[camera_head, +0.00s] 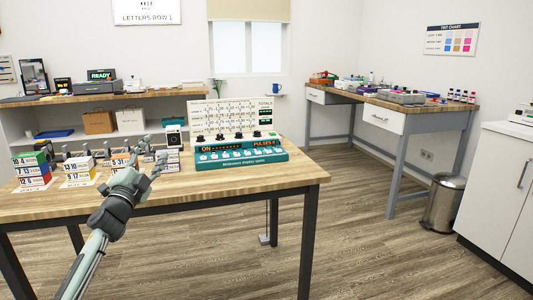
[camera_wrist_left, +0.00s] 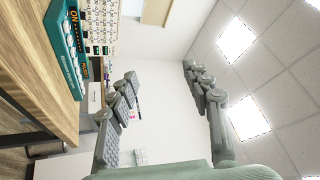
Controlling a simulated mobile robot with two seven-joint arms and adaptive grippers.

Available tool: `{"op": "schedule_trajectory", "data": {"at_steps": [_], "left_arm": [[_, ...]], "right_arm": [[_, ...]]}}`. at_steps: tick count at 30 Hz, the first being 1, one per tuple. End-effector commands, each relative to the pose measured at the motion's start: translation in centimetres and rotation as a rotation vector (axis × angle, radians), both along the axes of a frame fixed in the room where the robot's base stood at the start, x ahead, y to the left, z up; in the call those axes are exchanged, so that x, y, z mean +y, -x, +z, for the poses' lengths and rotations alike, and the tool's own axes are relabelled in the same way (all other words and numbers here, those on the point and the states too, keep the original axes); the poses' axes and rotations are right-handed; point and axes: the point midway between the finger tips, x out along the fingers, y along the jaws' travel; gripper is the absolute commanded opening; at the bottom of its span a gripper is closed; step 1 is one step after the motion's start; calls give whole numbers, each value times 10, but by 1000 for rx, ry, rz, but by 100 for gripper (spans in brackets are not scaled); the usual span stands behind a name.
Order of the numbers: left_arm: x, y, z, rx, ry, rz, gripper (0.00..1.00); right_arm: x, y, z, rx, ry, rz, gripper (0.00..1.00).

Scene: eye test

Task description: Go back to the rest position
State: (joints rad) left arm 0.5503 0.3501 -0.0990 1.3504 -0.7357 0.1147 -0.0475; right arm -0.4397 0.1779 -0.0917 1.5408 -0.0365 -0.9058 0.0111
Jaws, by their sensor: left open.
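My left gripper (camera_head: 149,158) is over the front part of the wooden table (camera_head: 225,186), with its arm coming in from the lower left. It is open, and nothing shows between its fingers. In the left wrist view its two fingers (camera_wrist_left: 160,72) stand wide apart, with wall and ceiling behind them. A teal console (camera_head: 240,158) with white keys and orange lit text stands on the table to the right of the gripper. It also shows in the left wrist view (camera_wrist_left: 64,45). My right gripper is in neither view.
Number-marked block stacks (camera_head: 77,172) stand left of and behind the gripper; the gripper partly hides some. A white panel (camera_head: 231,117) stands behind the console. A shelf unit (camera_head: 60,119), a grey-legged workbench (camera_head: 410,122) and a bin (camera_head: 443,202) stand around. The floor (camera_head: 370,230) right of the table is clear.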

Motion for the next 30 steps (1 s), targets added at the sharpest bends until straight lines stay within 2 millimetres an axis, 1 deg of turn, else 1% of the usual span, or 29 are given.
{"op": "schedule_trajectory", "data": {"at_steps": [1,2,3,4,5,6,8,9,10,13,15,16,18,20,21,23,24,26,27,29,30], "left_arm": [[28,-6,-15,71,131,82,49],[43,-9,-26,116,205,127,49],[59,-11,-42,177,298,181,49],[70,-11,-54,223,362,217,49],[78,-11,-68,268,421,250,49],[87,-9,-85,329,494,290,49],[96,-5,-111,418,589,341,49],[100,-1,-128,478,648,372,49],[101,3,-141,523,688,392,49],[100,17,-180,672,811,454,49],[95,30,-206,782,886,491,49],[92,37,-223,795,875,494,49],[86,50,-251,829,867,502,49],[80,63,-273,860,864,510,49],[77,72,-290,882,861,515,49],[71,88,-315,918,857,525,49],[67,100,-333,944,855,531,49],[60,122,-362,989,851,543,49],[54,139,-382,1020,849,550,49],[47,167,-415,1072,844,565,49],[41,188,-436,1108,842,575,49]], "right_arm": [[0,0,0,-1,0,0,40],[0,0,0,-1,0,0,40],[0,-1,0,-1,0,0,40],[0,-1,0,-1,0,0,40],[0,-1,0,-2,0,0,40],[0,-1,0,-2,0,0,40],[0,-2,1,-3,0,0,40],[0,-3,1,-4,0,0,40],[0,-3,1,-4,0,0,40],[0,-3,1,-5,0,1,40],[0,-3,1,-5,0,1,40],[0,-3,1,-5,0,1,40],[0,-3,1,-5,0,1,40],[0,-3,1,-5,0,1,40],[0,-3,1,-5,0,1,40],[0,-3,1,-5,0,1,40],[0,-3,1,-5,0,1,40],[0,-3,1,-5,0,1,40],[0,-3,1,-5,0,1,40],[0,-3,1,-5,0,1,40],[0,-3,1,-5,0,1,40]]}}
